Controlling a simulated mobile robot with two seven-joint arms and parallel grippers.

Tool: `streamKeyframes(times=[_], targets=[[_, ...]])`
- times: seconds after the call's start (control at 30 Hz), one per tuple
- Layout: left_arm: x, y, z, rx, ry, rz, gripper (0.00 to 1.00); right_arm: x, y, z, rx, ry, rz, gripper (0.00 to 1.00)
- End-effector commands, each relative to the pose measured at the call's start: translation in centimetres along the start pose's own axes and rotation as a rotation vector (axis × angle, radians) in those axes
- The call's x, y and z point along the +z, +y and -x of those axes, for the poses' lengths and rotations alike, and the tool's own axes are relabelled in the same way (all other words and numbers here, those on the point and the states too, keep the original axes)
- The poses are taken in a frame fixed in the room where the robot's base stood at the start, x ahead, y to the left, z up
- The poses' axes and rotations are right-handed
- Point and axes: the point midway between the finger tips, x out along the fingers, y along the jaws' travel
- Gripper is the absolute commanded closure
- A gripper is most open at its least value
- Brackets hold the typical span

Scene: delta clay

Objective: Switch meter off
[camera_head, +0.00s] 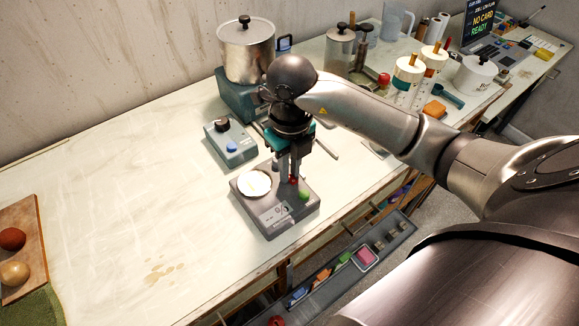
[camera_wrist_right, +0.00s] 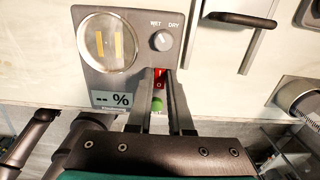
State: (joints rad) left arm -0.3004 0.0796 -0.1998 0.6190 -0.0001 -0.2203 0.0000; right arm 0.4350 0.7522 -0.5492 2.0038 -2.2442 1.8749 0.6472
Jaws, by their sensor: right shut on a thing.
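The meter is a dark grey box (camera_head: 248,203) on the table, with a round pale dish (camera_head: 254,184), a display and a green button (camera_head: 304,195). In the right wrist view the display (camera_wrist_right: 110,99) reads "-- %", and a knob (camera_wrist_right: 162,41) sits between WET and DRY. A red switch (camera_wrist_right: 159,81) marked 0 lies between the fingers of my right gripper (camera_wrist_right: 159,75). In the head view my right gripper (camera_head: 289,180) points down at the meter, shut on the red switch; the fingers partly hide it. My left gripper is not in view.
A grey-blue box (camera_head: 238,152) with a black knob and blue button stands behind the meter. A metal pot (camera_head: 246,50) stands at the back. A board (camera_head: 35,240) with two balls lies far left. The table left of the meter is clear.

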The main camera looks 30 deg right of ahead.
Motion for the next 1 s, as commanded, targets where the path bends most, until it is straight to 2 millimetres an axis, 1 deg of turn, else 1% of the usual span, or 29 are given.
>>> streamKeyframes(times=[0.17,0.4,0.6,0.73,1.0], targets=[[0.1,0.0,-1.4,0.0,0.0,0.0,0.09,-0.2,-0.2,-0.2,-0.006,-0.094,0.0,1.0],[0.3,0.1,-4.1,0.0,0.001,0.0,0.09,-0.6,-0.2,-0.4,-0.005,-0.241,-0.001,1.0],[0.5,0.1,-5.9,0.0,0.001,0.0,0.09,-0.8,-0.2,-0.2,-0.004,-0.323,-0.002,1.0],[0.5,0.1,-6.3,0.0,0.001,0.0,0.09,-0.8,-0.1,0.0,-0.004,-0.348,-0.002,1.0],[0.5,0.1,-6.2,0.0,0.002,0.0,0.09,-0.8,-0.1,0.2,-0.002,-0.354,-0.002,1.0]])
